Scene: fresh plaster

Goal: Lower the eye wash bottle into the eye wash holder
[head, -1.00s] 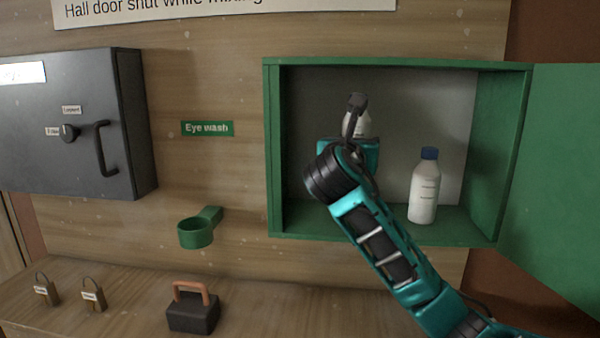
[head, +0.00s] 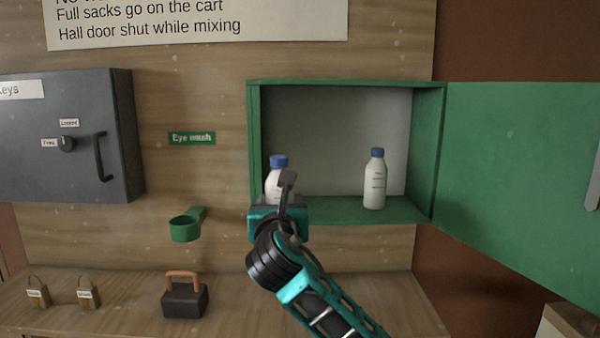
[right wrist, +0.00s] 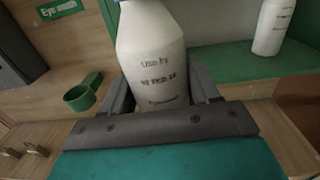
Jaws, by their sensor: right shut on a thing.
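My right gripper (right wrist: 160,100) is shut on a white bottle (right wrist: 152,50) with printed lettering, which fills the middle of the right wrist view. In the head view the held bottle (head: 276,178) shows its blue cap and upper body above my right wrist, in front of the open green cabinet's left side. The gripper hides its lower part. The green ring-shaped eye wash holder (head: 186,229) is on the wall to the left, empty, below the "Eye wash" sign (head: 192,138). It also shows in the right wrist view (right wrist: 80,98). My left gripper is not in view.
A second white bottle (head: 375,180) with a blue cap stands in the green cabinet (head: 330,208), whose door (head: 525,180) is swung open to the right. A grey key box (head: 65,135) hangs at left. A dark block with an orange handle (head: 184,299) and padlocks (head: 87,292) sit below.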

